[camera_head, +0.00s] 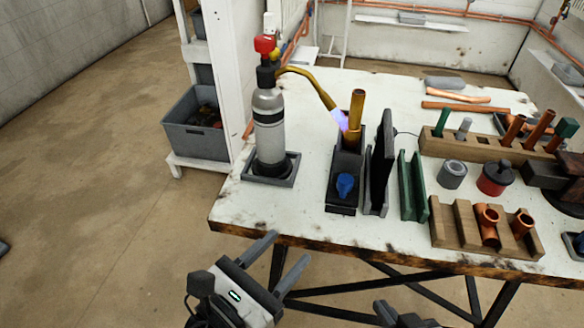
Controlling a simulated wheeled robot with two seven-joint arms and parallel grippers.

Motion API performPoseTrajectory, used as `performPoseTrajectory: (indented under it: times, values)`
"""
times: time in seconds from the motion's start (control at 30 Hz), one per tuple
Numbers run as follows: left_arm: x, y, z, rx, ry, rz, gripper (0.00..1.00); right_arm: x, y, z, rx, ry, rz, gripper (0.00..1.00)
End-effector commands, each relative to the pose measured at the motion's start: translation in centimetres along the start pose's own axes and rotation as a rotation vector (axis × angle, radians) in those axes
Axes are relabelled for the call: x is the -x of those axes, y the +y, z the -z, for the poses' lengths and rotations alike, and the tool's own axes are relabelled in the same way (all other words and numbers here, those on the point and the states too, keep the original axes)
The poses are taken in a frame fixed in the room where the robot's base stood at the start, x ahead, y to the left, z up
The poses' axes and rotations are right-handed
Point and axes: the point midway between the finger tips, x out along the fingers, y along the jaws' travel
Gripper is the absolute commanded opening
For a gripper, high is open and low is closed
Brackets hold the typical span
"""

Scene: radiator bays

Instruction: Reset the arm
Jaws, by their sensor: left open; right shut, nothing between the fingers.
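My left gripper (290,246) is in front of the table's near edge, low in the view. Its two grey fingers are spread apart, pointing up and to the right, with nothing between them. My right gripper (388,311) shows only in part at the bottom edge. It is shut and empty; most of it is cut off by the frame. Both grippers are apart from the objects on the worktable (300,220).
A torch cylinder (269,125) stands in a tray at the table's left; its flame meets a copper pipe (356,110) standing in a dark holder. Wooden racks (455,229) with copper fittings are at right. A grey bin (196,140) sits on a left shelf.

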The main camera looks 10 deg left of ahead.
Motion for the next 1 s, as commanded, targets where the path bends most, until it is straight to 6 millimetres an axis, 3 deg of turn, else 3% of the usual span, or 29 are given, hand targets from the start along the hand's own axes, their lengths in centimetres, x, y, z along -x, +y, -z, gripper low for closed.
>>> performPoseTrajectory:
  times: [0.17, 0.27, 0.37, 0.43, 0.6, 0.7, 0.8, 0.83, 1.0]
  values:
    - [-0.1, 0.2, 0.2, 0.064, 0.009, -0.015, 0.49, 0.0, 0.0, 0.0, 0.000, 0.000, -0.001, 0.00]
    - [-0.2, 1.2, 1.1, 0.325, 0.042, -0.077, 0.49, 0.0, 0.0, 0.0, 0.001, 0.000, -0.001, 0.00]
    - [0.1, 2.8, 3.0, 0.815, 0.077, -0.203, 0.49, 0.0, 0.0, 0.0, 0.001, 0.000, -0.001, 0.00]
    - [0.6, 4.1, 4.8, 1.241, 0.076, -0.326, 0.49, 0.0, 0.0, 0.0, 0.001, 0.000, -0.001, 0.00]
    - [3.3, 5.7, 9.4, 2.242, -0.064, -0.641, 0.49, 0.1, 0.0, 0.0, 0.001, -0.001, -0.001, 0.00]
    - [5.0, 5.9, 11.4, 2.690, -0.213, -0.789, 0.49, 0.1, 0.0, 0.0, 0.002, -0.001, -0.001, 0.00]
    - [6.1, 5.9, 12.5, 2.991, -0.356, -0.882, 0.49, 0.1, 0.0, 0.0, 0.002, -0.001, -0.001, 0.00]
    - [6.4, 5.9, 12.7, -2.929, 0.374, 0.864, 0.49, 0.1, 0.0, 0.0, 0.002, -0.001, -0.001, 0.00]
    - [6.9, 5.8, 13.2, -2.766, 0.414, 0.813, 0.49, 0.1, 0.0, -0.1, 0.002, -0.002, -0.001, 0.00]
